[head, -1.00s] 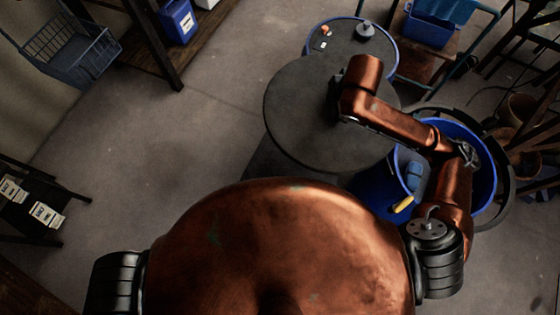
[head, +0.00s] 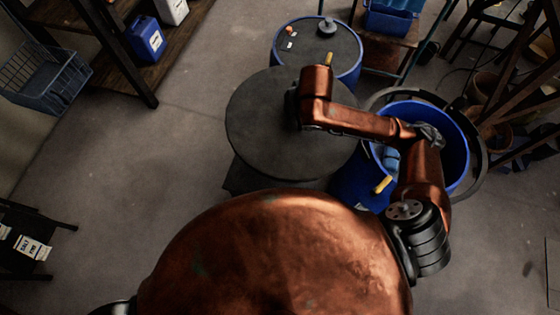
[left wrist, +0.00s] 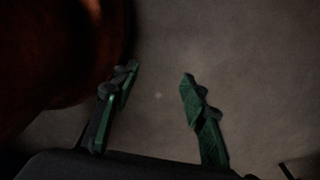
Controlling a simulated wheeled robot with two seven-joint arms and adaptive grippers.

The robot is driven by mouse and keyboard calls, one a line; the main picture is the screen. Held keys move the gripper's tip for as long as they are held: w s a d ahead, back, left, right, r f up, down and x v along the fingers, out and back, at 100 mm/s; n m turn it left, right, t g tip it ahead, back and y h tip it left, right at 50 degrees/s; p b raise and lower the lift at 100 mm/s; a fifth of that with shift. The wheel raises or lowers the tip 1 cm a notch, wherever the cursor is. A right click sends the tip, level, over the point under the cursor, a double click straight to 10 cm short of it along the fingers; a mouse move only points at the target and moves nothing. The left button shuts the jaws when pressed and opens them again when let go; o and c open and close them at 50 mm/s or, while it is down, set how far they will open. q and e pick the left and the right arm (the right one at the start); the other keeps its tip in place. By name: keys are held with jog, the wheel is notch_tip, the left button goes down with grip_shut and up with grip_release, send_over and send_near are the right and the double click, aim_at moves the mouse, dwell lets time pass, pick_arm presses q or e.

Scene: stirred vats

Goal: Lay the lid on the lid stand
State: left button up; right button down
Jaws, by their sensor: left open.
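The lid (head: 265,140) is a dark grey round disc in the head view. My right arm reaches over it from the right, and my right gripper (head: 293,106) is at the lid's middle; its fingertips are mostly hidden by the wrist. The lid keeps its place under that wrist and seems held by it. A dark flat thing (head: 238,179) shows below the lid's lower left edge; I cannot tell whether it is the lid stand. My left gripper (left wrist: 157,97) is open and empty over bare floor in the left wrist view; the head view does not show it.
An open blue vat (head: 457,150) stands under my right forearm. A yellow handle (head: 383,184) is beside it. A blue drum (head: 285,55) with small items on top stands behind the lid. Shelves (head: 110,62) are at upper left; floor (head: 150,170) between is clear.

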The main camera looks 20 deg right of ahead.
aim_at(292, 128)
jog(key=s+f, duration=0.1)
jog(key=s+a+f+n, duration=0.1)
jog(key=f, duration=0.1)
jog(key=s+a+f+n, duration=0.1)
jog(key=shift+s+a+f+y, duration=0.15)
jog(key=shift+s+f+y, duration=0.15)
jog(key=shift+s+y, duration=0.1)
jog(key=s+a+f+n, duration=0.1)
jog(key=s+f+n, duration=0.1)
jog(key=shift+s+a+f+y+p, duration=0.3)
jog(key=shift+a+f+y+p, duration=0.05)
jog(key=shift+y, duration=0.05)
jog(key=s+a+f+n+g+y, duration=0.2)
jog(key=s+a+f+n, duration=0.45)
jog(key=s, duration=0.45)
jog(key=w+d+f, duration=0.1)
jog(key=w+f, duration=0.3)
jog(key=w+d+f, duration=0.2)
jog(key=w+f, duration=0.2)
jog(key=f, duration=0.1)
jog(key=w+d+f, duration=0.2)
jog(key=w+f, duration=0.2)
jog(key=shift+w+f+b, duration=0.35)
jog(key=shift+b, duration=0.05)
pick_arm(q)
jog(key=shift+w, duration=1.2)
